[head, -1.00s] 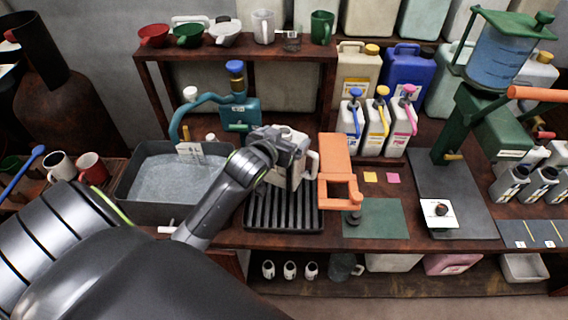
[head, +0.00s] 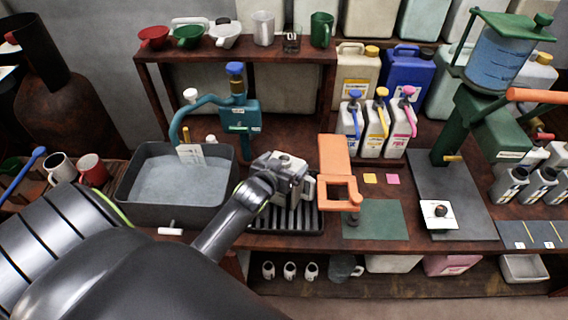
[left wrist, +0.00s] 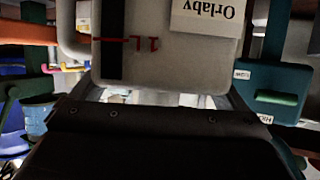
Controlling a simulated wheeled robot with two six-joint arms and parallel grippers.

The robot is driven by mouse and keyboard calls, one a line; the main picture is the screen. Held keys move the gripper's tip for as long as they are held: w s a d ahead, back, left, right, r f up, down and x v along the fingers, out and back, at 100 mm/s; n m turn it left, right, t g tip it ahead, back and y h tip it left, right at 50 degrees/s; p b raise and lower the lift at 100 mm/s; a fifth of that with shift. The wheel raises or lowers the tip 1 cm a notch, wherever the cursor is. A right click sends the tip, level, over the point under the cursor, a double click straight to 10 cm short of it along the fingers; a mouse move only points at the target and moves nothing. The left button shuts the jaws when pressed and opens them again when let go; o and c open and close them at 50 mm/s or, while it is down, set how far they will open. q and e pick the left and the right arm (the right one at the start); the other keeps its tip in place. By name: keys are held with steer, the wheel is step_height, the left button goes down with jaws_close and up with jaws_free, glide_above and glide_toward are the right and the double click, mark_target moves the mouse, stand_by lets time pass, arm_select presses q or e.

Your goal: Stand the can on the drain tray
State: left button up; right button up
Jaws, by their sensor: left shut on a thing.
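The can is pale grey-white with a side handle (head: 308,188). In the left wrist view the can (left wrist: 165,62) fills the top middle, with a label reading "Orlaby", a "1L" mark and a dark strip; the writing is upside down there. My left gripper (head: 279,176) is shut on the can and hides much of it. The black ribbed drain tray (head: 312,222) lies on the bench under the can, its left part behind my arm. The can looks upright over the tray; I cannot tell whether its base touches the slats. My right gripper is not in view.
A grey sink with water (head: 128,215) is left of the tray, with a teal tap (head: 238,115) behind. An orange stand (head: 335,158) and a green mat (head: 376,222) are close on the right. Pump bottles (head: 372,132) stand behind the stand.

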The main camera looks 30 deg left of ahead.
arm_select(q)
steer(key=o, duration=0.9)
steer(key=shift+f, duration=0.1)
steer(key=shift+r, duration=0.2)
steer(key=b+v, duration=0.1)
steer(key=v, duration=1.1)
